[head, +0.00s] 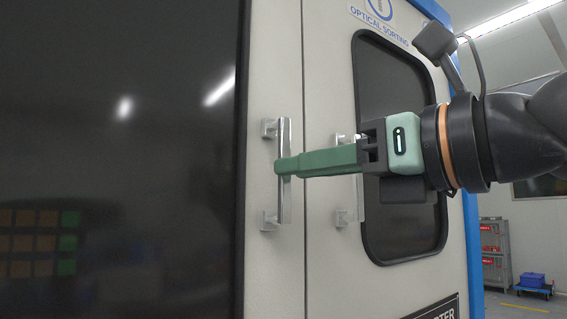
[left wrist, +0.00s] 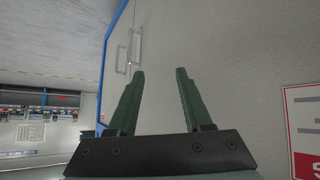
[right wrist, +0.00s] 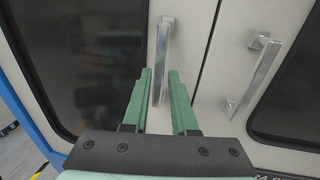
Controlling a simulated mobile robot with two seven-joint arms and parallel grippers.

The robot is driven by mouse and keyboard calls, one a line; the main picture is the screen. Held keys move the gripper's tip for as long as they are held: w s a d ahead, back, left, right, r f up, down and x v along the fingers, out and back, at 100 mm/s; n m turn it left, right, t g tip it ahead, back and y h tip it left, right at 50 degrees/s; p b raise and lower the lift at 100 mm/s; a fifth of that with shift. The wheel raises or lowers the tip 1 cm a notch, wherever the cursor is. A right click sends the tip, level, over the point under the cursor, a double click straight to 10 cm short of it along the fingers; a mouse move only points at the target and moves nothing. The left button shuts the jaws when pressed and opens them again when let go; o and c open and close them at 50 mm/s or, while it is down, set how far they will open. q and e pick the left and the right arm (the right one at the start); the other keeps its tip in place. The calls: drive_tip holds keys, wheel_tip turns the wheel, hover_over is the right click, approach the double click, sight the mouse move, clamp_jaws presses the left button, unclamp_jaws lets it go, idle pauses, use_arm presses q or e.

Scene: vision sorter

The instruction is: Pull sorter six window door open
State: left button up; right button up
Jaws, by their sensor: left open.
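The sorter's pale left door (head: 272,80) has a large dark window (head: 130,160) and looks closed, level with the right door. Its metal bar handle (head: 285,205) stands upright by the seam, and also shows in the right wrist view (right wrist: 165,45). My right gripper (head: 282,166) comes in from the right at mid-height of this handle. In the right wrist view its green fingers (right wrist: 160,80) are drawn close on either side of the bar. My left gripper is outside the head view; in the left wrist view (left wrist: 160,72) it is open and empty, before a pale panel.
The right door has a second bar handle (head: 357,195), just behind my right fingers, and a dark window (head: 400,225). A red-bordered sign (left wrist: 305,135) is on the panel near my left gripper. A shelf rack (head: 494,250) and a blue bin (head: 532,280) stand far right.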

sight(283, 216)
drive_tip(key=shift+x, duration=1.8)
clamp_jaws()
